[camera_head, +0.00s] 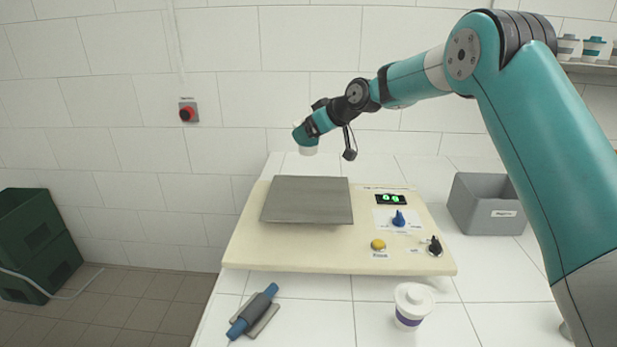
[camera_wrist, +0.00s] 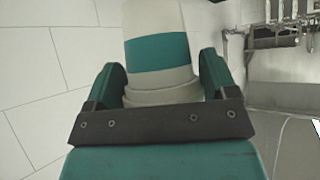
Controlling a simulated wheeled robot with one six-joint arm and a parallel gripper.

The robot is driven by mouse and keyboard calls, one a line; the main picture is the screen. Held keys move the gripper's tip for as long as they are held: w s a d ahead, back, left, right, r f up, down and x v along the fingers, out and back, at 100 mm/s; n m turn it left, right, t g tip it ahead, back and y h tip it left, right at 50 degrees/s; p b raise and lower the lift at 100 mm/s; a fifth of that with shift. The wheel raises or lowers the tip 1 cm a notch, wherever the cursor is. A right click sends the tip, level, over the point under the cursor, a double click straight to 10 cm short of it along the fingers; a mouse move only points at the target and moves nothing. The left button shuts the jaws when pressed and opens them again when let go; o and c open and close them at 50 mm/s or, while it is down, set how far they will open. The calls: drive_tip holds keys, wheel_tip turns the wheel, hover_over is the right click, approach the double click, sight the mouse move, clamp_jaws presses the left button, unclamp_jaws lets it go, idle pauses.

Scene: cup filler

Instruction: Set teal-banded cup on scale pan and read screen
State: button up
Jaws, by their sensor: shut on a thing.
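A white cup with a teal band (camera_wrist: 158,53) is between the two fingers of my gripper (camera_wrist: 162,88) in the wrist view. My gripper (camera_head: 304,136) is shut on it. In the head view only a small white part of the cup (camera_head: 309,151) shows below the gripper. The cup is in the air, above and behind the grey square scale pan (camera_head: 307,203), apart from it. The pan is bare.
A lidded purple-banded cup (camera_head: 413,305) and a blue-ended roller-like tool (camera_head: 255,312) lie in front of the scale. Yellow button (camera_head: 378,244), blue knob (camera_head: 399,218) and black knob (camera_head: 435,245) sit right of the pan. A grey bin (camera_head: 478,212) stands right.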

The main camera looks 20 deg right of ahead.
wheel_tip(320, 180, down, 13)
drive_tip(key=p, duration=0.3)
drive_tip(key=shift+f, duration=0.15)
drive_tip(key=shift+f, duration=0.1)
